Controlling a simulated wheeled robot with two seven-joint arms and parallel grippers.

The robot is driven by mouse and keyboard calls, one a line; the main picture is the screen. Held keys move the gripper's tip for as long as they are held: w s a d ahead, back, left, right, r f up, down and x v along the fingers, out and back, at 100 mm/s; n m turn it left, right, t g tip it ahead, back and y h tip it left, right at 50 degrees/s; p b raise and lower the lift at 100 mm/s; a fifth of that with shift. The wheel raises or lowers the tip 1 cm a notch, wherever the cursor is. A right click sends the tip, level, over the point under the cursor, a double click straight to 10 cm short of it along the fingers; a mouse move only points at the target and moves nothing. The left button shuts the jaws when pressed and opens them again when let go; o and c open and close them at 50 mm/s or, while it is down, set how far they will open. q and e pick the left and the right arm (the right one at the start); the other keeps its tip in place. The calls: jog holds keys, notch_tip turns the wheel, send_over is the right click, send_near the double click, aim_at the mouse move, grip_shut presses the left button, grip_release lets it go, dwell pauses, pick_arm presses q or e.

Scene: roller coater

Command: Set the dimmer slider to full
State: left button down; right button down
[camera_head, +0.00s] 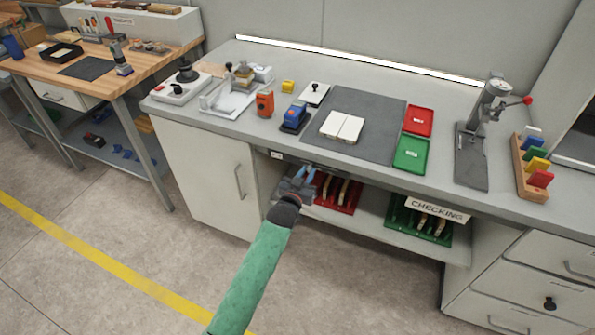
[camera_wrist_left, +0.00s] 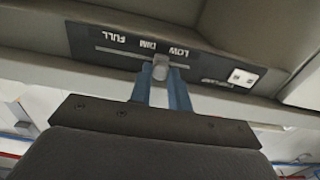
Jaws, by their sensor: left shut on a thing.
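The dimmer panel (camera_wrist_left: 110,38) is a dark strip under the bench's front edge, upside down in the left wrist view. It has a thin slot and the words FULL, DIM and LOW. The grey slider knob (camera_wrist_left: 160,68) stands right of the slot's middle in that view, around DIM and LOW, away from the FULL end on the left. My left gripper (camera_wrist_left: 164,88) has its blue fingers shut on either side of the knob. In the head view the left gripper (camera_head: 306,174) is at the bench's front edge and hides the knob. My right gripper is out of view.
Below is an open shelf with a red tray (camera_head: 338,192) and a green tray (camera_head: 418,222). The bench top (camera_head: 225,125) above holds several tools and blocks. The floor in front is clear.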

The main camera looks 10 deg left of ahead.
pick_arm(q)
jog(key=d, duration=0.2)
jog(key=s+d, duration=0.1)
jog(key=d, duration=0.2)
jog(key=s+d, duration=0.1)
jog(key=d, duration=0.2)
jog(key=shift+s, duration=0.25)
jog(key=shift+d, duration=0.1)
jog(key=c, duration=1.3)
grip_release()
jog(key=shift+d, duration=0.15)
jog(key=shift+s, duration=0.1)
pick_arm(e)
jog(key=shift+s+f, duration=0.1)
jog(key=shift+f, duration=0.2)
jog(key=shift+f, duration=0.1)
pick_arm(q)
jog(key=b, duration=0.2)
send_near(337, 170)
jog(key=s, duration=0.2)
jog(key=shift+s+a, duration=0.4)
jog(key=shift+s, duration=0.2)
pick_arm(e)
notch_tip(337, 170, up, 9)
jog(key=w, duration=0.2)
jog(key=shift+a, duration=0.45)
